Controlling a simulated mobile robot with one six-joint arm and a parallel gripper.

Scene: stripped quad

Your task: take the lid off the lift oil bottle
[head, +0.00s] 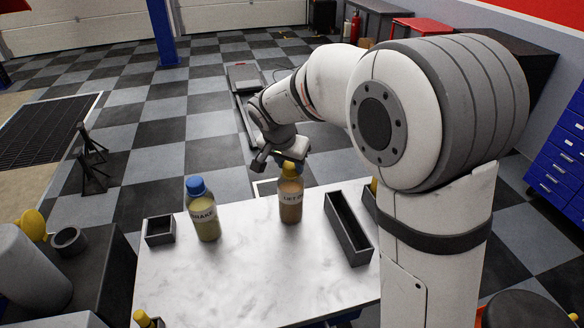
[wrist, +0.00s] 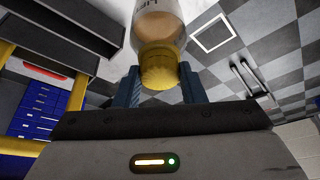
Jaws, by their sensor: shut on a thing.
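The lift oil bottle (head: 291,204) stands upright near the far edge of the white table (head: 255,275), with brownish contents and a "LIFT" label. Its yellow lid (head: 290,170) is on the bottle's neck. My gripper (head: 280,163) is at the lid from behind. In the wrist view my gripper (wrist: 165,88) has its two blue fingers on either side of the yellow lid (wrist: 158,68), shut on it. The bottle (wrist: 158,22) extends beyond the lid there, touching it. Whether the lid has turned cannot be told.
A brake bottle (head: 203,212) with a blue lid stands left of the lift oil bottle. A small dark square box (head: 159,230) is at the table's left, and a long dark tray (head: 349,228) is at the right. The table's front middle is clear.

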